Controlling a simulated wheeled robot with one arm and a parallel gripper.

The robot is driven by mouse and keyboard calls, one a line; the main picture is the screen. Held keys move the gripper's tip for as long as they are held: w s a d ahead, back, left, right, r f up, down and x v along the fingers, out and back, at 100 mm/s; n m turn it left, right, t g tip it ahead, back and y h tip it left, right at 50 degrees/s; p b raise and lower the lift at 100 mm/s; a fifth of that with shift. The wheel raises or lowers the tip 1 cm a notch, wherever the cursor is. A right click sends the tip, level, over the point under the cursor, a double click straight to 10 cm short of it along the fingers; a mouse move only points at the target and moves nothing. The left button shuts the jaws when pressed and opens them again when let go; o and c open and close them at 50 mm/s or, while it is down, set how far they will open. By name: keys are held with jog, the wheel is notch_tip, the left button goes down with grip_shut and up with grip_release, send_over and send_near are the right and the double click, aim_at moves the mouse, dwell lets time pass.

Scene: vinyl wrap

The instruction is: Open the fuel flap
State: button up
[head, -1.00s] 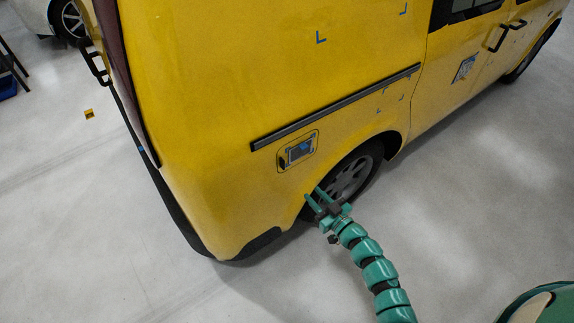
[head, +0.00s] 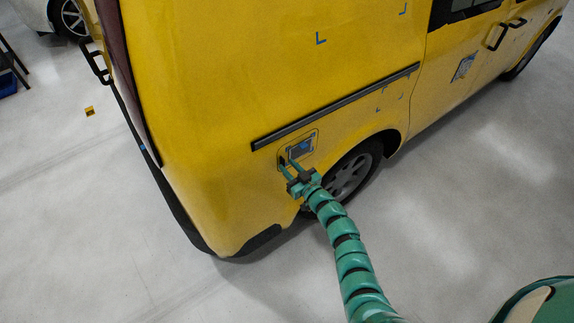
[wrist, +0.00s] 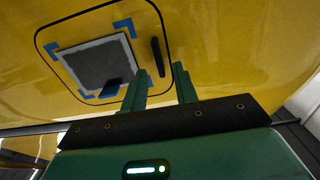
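The fuel flap (head: 308,139) is a rounded rectangular outline on the van's yellow side, above the rear wheel. In the wrist view the flap (wrist: 60,77) carries a grey square patch (wrist: 97,62) with blue corner marks and a short black handle (wrist: 158,57) beside it. The flap looks flush with the body. My gripper (head: 288,163) is at the handle end of the flap. In the wrist view its two green fingers are apart, with the handle just beyond the gap between the tips (wrist: 159,68). I cannot tell whether they touch the body.
A dark rail (head: 335,105) runs along the van's side just above the flap. The rear wheel (head: 349,177) and its arch are close to my arm at lower right.

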jog(key=shift+x, duration=0.8)
grip_shut()
